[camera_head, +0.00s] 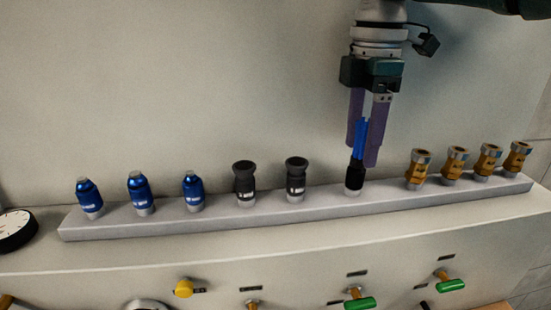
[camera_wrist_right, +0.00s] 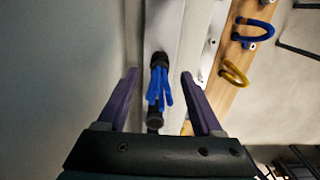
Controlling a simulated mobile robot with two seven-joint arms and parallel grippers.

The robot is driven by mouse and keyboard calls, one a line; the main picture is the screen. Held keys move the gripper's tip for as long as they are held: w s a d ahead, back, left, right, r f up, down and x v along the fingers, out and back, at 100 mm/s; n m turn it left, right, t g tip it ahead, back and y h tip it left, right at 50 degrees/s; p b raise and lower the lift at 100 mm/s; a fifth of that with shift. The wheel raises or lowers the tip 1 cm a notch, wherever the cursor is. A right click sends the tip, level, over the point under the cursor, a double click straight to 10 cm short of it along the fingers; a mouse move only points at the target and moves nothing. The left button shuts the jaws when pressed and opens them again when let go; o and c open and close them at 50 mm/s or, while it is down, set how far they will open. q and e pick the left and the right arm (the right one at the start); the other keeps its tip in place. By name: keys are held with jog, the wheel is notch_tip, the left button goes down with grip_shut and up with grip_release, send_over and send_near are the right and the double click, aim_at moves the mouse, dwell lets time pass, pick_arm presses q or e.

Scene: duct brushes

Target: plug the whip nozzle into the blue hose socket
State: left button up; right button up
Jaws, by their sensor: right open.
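The whip nozzle (camera_head: 355,179) stands upright in the long grey rack (camera_head: 230,221), black at the base with blue strands pointing up. It also shows in the right wrist view (camera_wrist_right: 160,84). My right gripper (camera_head: 362,154) points down with its purple fingers open on either side of the blue strands. In the right wrist view my right gripper (camera_wrist_right: 160,75) has a finger on each side of the nozzle, with gaps between. A blue hose loop (camera_wrist_right: 258,26) is at the upper right there; I cannot make out its socket. My left gripper is out of view.
Several blue-bodied nozzles (camera_head: 139,192), two black nozzles (camera_head: 295,180) and several brass nozzles (camera_head: 454,164) stand along the rack. A yellow hose loop (camera_wrist_right: 235,74) is near the blue one. Green-handled valves (camera_head: 451,285) are on the panel below.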

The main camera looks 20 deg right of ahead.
aim_at(359, 156)
notch_tip(359, 156, down, 6)
jog(key=b, duration=0.3)
jog(key=shift+r, duration=0.25)
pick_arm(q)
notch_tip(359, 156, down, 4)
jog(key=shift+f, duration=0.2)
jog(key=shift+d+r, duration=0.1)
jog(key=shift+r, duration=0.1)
pick_arm(e)
jog(key=shift+r, duration=0.1)
jog(key=shift+c, duration=0.3)
grip_shut()
dwell(0.4)
dwell(0.7)
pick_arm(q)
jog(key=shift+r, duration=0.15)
pick_arm(e)
jog(key=shift+r, duration=0.1)
